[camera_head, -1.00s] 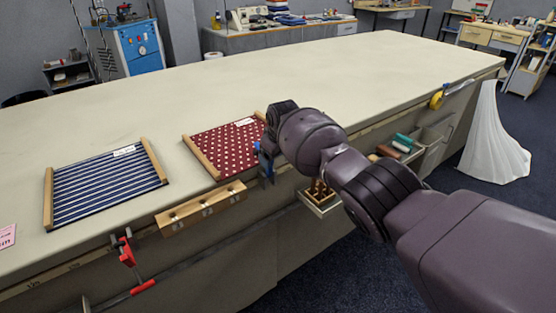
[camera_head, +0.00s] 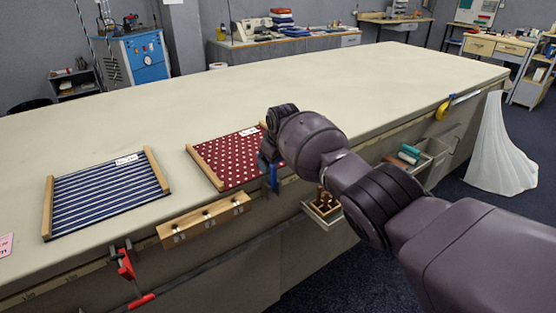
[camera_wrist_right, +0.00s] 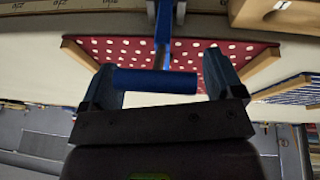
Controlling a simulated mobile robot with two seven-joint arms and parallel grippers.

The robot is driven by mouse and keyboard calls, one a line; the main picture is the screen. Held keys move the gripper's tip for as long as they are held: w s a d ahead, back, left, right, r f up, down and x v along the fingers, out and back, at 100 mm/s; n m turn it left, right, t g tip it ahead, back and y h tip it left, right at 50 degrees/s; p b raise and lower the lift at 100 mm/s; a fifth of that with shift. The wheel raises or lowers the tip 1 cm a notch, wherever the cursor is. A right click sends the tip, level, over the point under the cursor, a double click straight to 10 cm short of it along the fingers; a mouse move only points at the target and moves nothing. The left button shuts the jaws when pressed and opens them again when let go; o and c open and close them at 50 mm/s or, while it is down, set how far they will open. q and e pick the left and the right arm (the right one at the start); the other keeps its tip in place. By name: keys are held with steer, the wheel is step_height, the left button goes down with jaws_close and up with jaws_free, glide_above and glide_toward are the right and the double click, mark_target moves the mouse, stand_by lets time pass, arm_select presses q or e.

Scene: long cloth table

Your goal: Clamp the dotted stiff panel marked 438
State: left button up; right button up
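The dotted panel (camera_head: 230,160), dark red with white dots and wooden side strips, lies flat near the table's front edge. Its white label is partly behind my right arm, its number too small to read. The panel also shows upside down in the right wrist view (camera_wrist_right: 110,50). My right gripper (camera_wrist_right: 158,82) is at the panel's right front corner, its fingers on either end of the blue handle of a blue clamp (camera_wrist_right: 163,35). In the head view the clamp (camera_head: 271,179) hangs upright at the table edge. Whether its jaw touches the panel is hidden. My left gripper is not in view.
A blue striped panel (camera_head: 105,193) lies to the left. A wooden rack (camera_head: 205,218) is fixed along the front edge, with a red clamp (camera_head: 127,265) to its left. Open bins (camera_head: 432,158) hang at the right. The table's far part is clear.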

steer(key=shift+o, duration=0.9)
steer(key=shift+w+a+f, duration=0.1)
steer(key=shift+w+a, duration=0.05)
steer(key=shift+a, duration=0.1)
steer(key=shift+d, duration=0.2)
steer(key=shift+r, duration=0.3)
steer(key=p+v, duration=0.5)
steer(key=v, duration=0.5)
steer(key=shift+a, duration=0.2)
steer(key=shift+r, duration=0.1)
